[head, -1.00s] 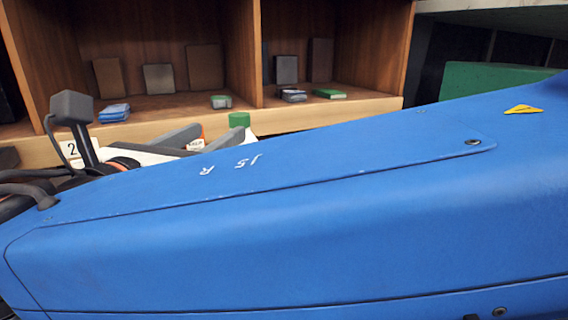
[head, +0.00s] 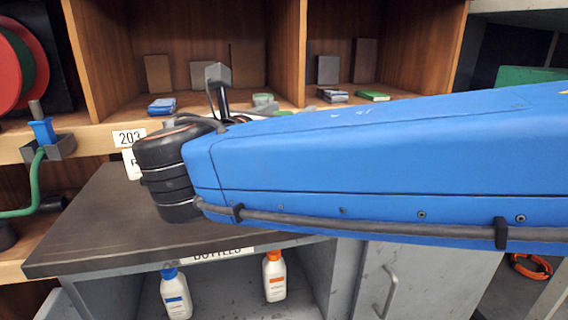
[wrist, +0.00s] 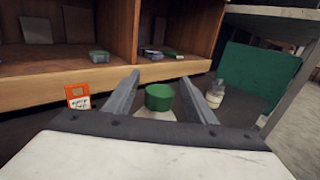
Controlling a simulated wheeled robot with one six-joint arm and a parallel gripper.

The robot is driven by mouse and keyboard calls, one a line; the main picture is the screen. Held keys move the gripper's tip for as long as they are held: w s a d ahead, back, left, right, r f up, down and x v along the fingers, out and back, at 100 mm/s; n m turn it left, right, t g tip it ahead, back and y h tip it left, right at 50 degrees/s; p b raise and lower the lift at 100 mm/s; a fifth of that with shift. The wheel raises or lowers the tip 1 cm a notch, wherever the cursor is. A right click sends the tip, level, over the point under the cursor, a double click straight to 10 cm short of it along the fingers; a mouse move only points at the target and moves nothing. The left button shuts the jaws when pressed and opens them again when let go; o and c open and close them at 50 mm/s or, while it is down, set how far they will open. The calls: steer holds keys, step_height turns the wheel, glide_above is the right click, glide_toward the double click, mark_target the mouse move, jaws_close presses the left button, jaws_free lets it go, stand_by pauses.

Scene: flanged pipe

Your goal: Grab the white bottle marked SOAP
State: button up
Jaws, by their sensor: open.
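A bottle with a green cap (wrist: 159,98) stands between the two fingers of my gripper (wrist: 159,77) in the wrist view. The fingers are open and apart on either side of the cap. Its body is mostly hidden behind my gripper, and I cannot read a label on it. A second, pale bottle (wrist: 207,112) stands to the right, beyond the right finger. In the head view, a white bottle with a blue cap (head: 175,297) and a white bottle with an orange cap (head: 274,278) stand below the dark worktop (head: 100,230). I cannot read SOAP on any bottle.
An orange-and-white card (wrist: 78,97) stands left of my gripper. A wooden shelf (head: 285,52) with books and small boxes rises behind. A green panel (wrist: 255,75) is at the right. A blue valve with a green hose (head: 42,135) is at the far left.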

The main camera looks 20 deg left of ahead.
steer(key=shift+w+d, duration=0.1)
steer(key=shift+w, duration=0.95)
steer(key=shift+c, duration=0.5)
jaws_close()
